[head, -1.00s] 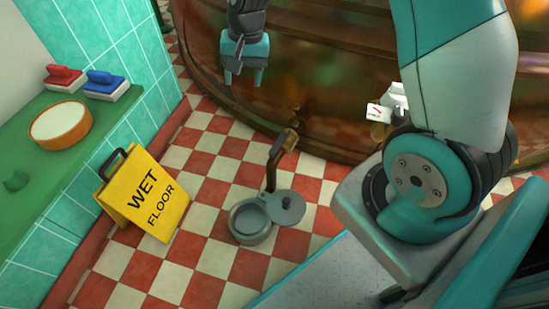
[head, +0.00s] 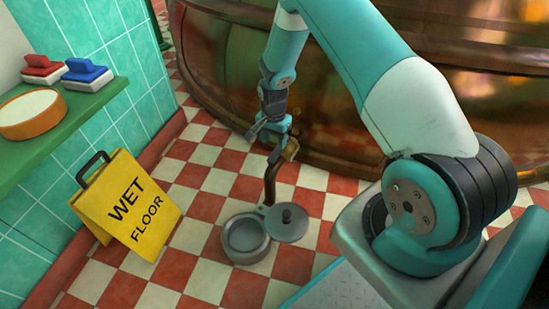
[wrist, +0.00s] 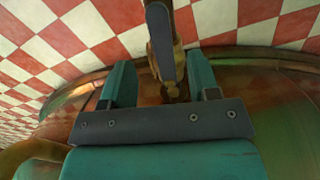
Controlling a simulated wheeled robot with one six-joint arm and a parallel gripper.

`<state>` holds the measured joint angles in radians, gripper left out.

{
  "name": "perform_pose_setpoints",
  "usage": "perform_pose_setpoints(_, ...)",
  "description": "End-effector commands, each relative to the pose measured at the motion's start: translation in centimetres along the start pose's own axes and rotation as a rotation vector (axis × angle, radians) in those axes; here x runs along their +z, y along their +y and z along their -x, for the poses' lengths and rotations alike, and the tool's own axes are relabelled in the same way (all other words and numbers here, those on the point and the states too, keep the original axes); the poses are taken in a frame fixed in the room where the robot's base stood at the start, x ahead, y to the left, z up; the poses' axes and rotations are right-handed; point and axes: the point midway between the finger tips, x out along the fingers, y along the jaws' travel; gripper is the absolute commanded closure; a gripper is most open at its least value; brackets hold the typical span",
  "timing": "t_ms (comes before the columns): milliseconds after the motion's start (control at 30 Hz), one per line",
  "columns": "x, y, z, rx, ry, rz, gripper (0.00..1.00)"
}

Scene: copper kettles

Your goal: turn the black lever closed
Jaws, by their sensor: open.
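The black lever (wrist: 160,45) shows in the wrist view as a long dark bar, pointing from the top edge toward my palm. It is in front of a brass valve (wrist: 176,62) on the copper kettle. My gripper (wrist: 160,70) is open, with one teal finger on each side of the lever's line. I cannot tell whether either finger touches it. In the head view my gripper (head: 274,132) is at the valve outlet (head: 290,153) low on the kettle (head: 330,100), and largely hides the lever.
A brown pipe (head: 270,185) runs down from the valve. Below stands a grey pot (head: 245,239) with a round lid (head: 287,223) beside it. A yellow wet floor sign (head: 128,205) stands left. A green shelf (head: 75,115) holds two brushes and an orange bowl.

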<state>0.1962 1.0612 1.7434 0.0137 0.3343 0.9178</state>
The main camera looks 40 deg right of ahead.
Motion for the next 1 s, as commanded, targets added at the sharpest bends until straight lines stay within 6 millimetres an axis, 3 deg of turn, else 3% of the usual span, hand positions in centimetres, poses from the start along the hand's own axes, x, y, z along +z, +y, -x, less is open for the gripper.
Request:
perform_pose_setpoints(33, 0.0, 0.0, -1.7, 0.002, -0.002, 0.0, 0.45)
perform_pose_setpoints(100, 0.0, 0.0, -3.0, 0.001, -0.001, 0.0, 0.45)
perform_pose_setpoints(300, 0.0, 0.0, -5.6, 0.0, -0.001, 0.0, 0.45)
perform_pose_setpoints(733, 0.0, 0.0, -6.2, 0.0, 0.0, 0.0, 0.45)
perform_pose_setpoints(900, 0.0, 0.0, -6.2, 0.0, 0.0, 0.0, 0.84)
perform_pose_setpoints(1000, 0.0, 0.0, -6.2, 0.0, 0.0, 0.0, 1.0)
